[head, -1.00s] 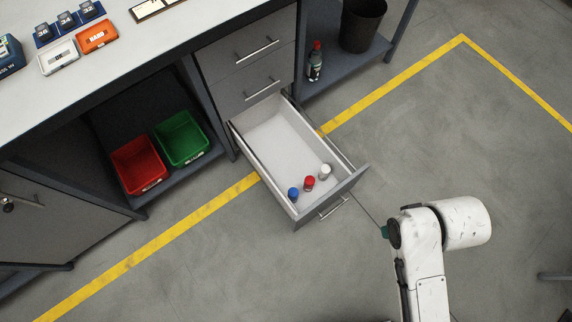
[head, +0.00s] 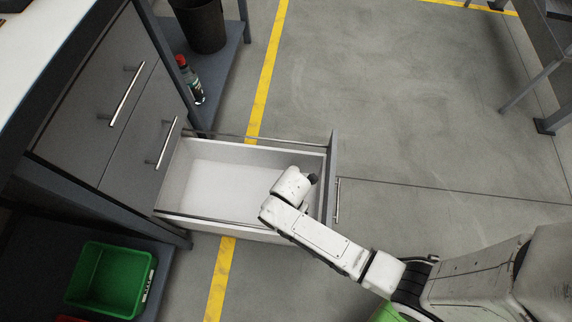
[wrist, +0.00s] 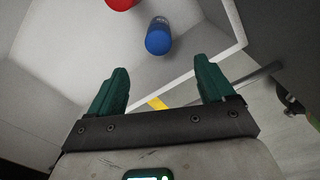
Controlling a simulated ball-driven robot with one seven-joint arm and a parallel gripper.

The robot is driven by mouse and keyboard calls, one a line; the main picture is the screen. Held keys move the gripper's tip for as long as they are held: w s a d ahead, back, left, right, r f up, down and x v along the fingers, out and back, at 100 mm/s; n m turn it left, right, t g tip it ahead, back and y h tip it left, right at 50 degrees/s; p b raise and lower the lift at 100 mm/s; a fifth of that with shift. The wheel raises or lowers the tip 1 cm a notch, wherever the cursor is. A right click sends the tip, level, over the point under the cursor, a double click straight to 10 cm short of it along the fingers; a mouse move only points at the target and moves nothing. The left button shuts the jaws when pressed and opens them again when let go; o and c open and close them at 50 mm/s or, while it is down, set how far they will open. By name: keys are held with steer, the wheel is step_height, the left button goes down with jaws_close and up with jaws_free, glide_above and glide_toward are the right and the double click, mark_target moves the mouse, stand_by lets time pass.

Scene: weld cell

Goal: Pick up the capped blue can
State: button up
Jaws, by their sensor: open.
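The capped blue can (wrist: 158,38) shows in the wrist view, inside the white-lined open drawer (wrist: 60,50) near a wall. My gripper (wrist: 161,66) is open, with its two green fingers spread apart and nothing between them. The can is a little beyond the fingertips, roughly centred between them. In the head view my arm reaches over the open drawer (head: 225,185) and hides the can. My gripper's fingers are hidden there too.
A red object (wrist: 120,3) lies close to the blue can, cut off by the wrist view's top edge. The drawer front (head: 332,180) stands near my arm. A green bin (head: 100,278), a bottle (head: 190,80) and a dark bucket (head: 202,25) are on low shelves. Open floor lies right.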

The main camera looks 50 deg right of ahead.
steer(key=f+b, duration=0.1)
steer(key=f, duration=0.1)
steer(key=f+n+b, duration=0.1)
steer(key=f, duration=0.2)
steer(key=f+n+b, duration=0.1)
steer(key=f, duration=0.2)
steer(key=shift+w+a+f+b, duration=0.2)
steer(key=shift+w+a+b, duration=0.05)
steer(key=shift+a+b, duration=0.05)
steer(key=shift+f+b, duration=1.8)
steer(key=shift+f, duration=1.3)
steer(key=shift+c, duration=0.3)
steer(key=c, duration=1.2)
